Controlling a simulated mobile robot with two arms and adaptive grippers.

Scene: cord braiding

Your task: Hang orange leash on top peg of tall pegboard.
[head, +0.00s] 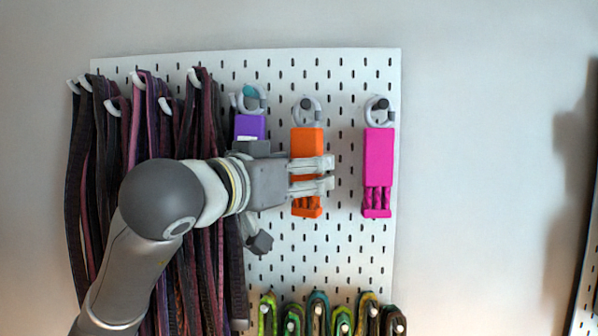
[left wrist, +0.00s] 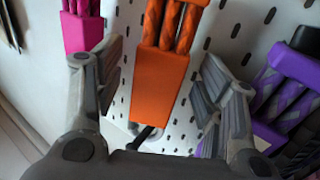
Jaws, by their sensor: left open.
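The orange leash (head: 306,142) hangs upright on the pegboard (head: 345,235), below a grey ring with a dark peg end (head: 307,104). Its top is a smooth block and its lower part is braided. My left gripper (head: 325,175) is in front of it, its fingers crossing the leash's lower half and hiding part of it. In the left wrist view the orange leash (left wrist: 160,85) lies between the two spread fingers of my left gripper (left wrist: 165,62), with gaps on both sides. My right gripper is not in view.
A pink leash (head: 378,155) hangs to the right and a purple one (head: 250,127) to the left, partly behind my arm. Dark straps (head: 90,170) hang on white hooks at far left. Several coloured loops (head: 318,310) hang below.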

